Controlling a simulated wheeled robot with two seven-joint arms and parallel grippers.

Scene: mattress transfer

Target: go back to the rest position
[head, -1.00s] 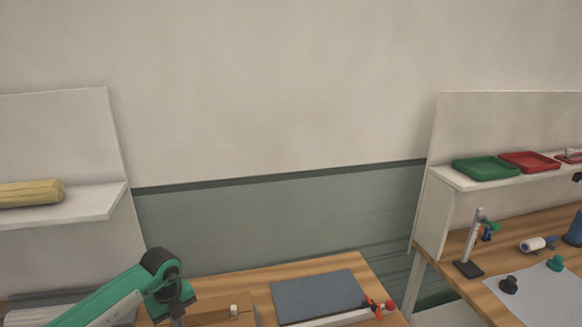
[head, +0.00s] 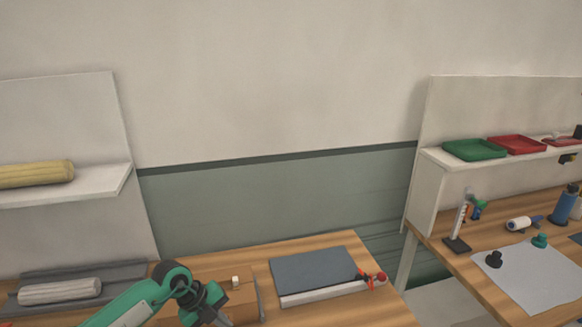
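My green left arm enters from the bottom left of the head view. Its dark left gripper (head: 214,308) is low over the near side of the left table (head: 350,315), beside a brown box-like piece (head: 236,297). The fingers are small and partly cut by the frame, so I cannot tell if they are open or hold anything. My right gripper is not in view. A whitish roll (head: 60,291) lies in a grey tray (head: 125,272) at the left. A yellow roll (head: 35,174) lies on the white shelf (head: 85,190).
A dark grey pad (head: 312,266) on a pale slab lies on the left table, with a red-and-black clamp (head: 372,278) at its corner. The right table (head: 480,265) holds a stand, bottles and a pale sheet (head: 535,275). Green (head: 474,149) and red (head: 515,144) trays sit above.

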